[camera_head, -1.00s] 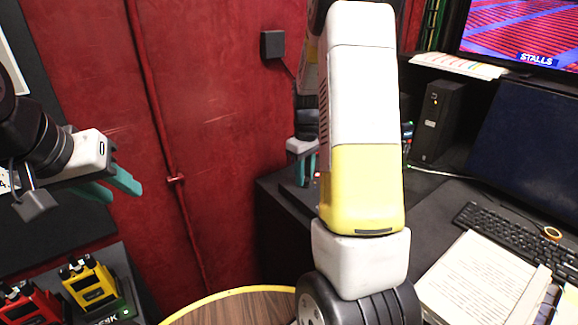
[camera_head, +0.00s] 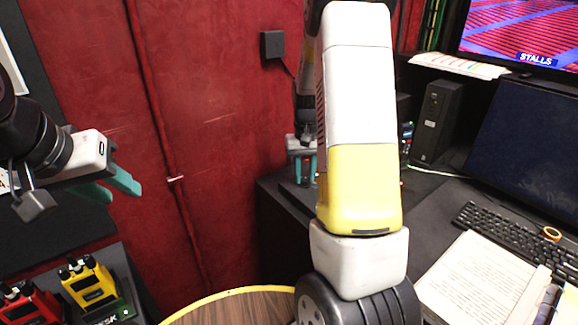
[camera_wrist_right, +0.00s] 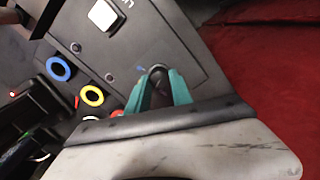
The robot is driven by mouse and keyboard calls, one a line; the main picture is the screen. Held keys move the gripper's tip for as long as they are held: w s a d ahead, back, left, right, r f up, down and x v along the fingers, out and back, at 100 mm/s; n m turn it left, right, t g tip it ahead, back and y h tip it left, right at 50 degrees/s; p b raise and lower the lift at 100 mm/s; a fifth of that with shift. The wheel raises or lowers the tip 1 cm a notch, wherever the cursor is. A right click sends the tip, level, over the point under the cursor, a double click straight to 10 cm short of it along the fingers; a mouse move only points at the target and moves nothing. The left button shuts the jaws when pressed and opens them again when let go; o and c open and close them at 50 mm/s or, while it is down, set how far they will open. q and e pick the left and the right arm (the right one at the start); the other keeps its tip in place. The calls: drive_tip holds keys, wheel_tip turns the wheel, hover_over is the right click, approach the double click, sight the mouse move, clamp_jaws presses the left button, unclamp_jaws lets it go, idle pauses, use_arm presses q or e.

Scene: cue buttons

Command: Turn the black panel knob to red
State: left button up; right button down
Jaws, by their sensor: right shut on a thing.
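The black knob (camera_wrist_right: 157,76) sits on the black panel (camera_wrist_right: 165,32) in the right wrist view. My right gripper's teal fingers (camera_wrist_right: 160,88) are shut on it, one on each side. A small blue mark shows on the panel left of the knob; I cannot make out a red mark beside it. In the head view my right gripper (camera_head: 305,168) is partly hidden behind my own arm, and the knob cannot be made out there. My left gripper (camera_head: 110,188) is open and empty at the left, its teal fingers apart in the air.
The panel also has a blue ring (camera_wrist_right: 59,68), a yellow ring (camera_wrist_right: 93,95) and a white switch (camera_wrist_right: 103,15). In the head view, yellow and red devices (camera_head: 88,283) stand lower left, a round wooden table (camera_head: 240,308) below, and papers (camera_head: 475,280) and a keyboard (camera_head: 515,235) right.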

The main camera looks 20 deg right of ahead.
sight(305, 178)
drive_tip(key=shift+m, duration=0.3)
drive_tip(key=c, duration=1.1)
unclamp_jaws()
drive_tip(key=shift+c, duration=0.2)
drive_tip(key=shift+r, duration=0.1)
wheel_tip(305, 178, up, 8)
drive_tip(key=shift+f, duration=0.15)
drive_tip(key=s+a+r+n+t, duration=0.1)
drive_tip(key=s+a+r+t, duration=0.1)
drive_tip(key=s+a+r, duration=0.2)
drive_tip(key=s+a+r+n+t+y, duration=0.1)
drive_tip(key=s+a+r, duration=0.3)
drive_tip(key=s, duration=0.6)
drive_tip(key=s+a+r+n+t+y, duration=0.1)
drive_tip(key=s+a+r+t, duration=0.2)
drive_tip(key=s, duration=0.4)
drive_tip(key=shift+s+a+r, duration=0.4)
drive_tip(key=shift+a+r, duration=0.2)
drive_tip(key=shift+a, duration=0.2)
